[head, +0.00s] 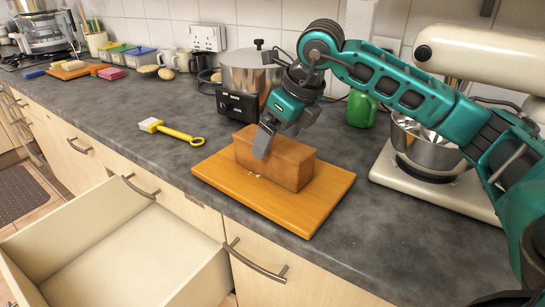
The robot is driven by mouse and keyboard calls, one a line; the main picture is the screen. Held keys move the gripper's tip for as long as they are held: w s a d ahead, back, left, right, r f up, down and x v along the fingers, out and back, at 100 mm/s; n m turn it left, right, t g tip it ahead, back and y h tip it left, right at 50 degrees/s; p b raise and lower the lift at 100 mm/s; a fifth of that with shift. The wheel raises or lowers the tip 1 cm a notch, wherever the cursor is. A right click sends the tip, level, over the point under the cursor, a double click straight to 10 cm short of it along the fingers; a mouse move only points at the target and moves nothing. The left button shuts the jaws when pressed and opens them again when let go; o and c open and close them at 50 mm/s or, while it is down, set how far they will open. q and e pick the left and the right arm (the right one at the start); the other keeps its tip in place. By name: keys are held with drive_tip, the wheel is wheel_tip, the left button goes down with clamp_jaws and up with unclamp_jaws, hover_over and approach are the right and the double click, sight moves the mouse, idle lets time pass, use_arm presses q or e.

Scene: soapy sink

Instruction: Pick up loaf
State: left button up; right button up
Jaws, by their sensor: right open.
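The loaf (290,165) is a brown rectangular block. It lies on an orange-brown wooden board (325,206) on the dark countertop. My right gripper (264,145) comes in from the right and points down at the loaf's upper left part. Its near finger overlaps the loaf's front edge in the picture. The far finger is not clearly seen. The jaws are open, and I cannot tell whether they touch the loaf. My left gripper is not in the head view.
A stand mixer (480,50) with a metal bowl stands at the right. A yellow brush (172,131) lies left. An open drawer (120,240) juts out below the counter.

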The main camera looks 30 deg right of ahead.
drive_tip(key=x, duration=0.6)
drive_tip(key=shift+a, duration=0.15)
drive_tip(key=shift+r, duration=0.15)
drive_tip(key=c, duration=1.3)
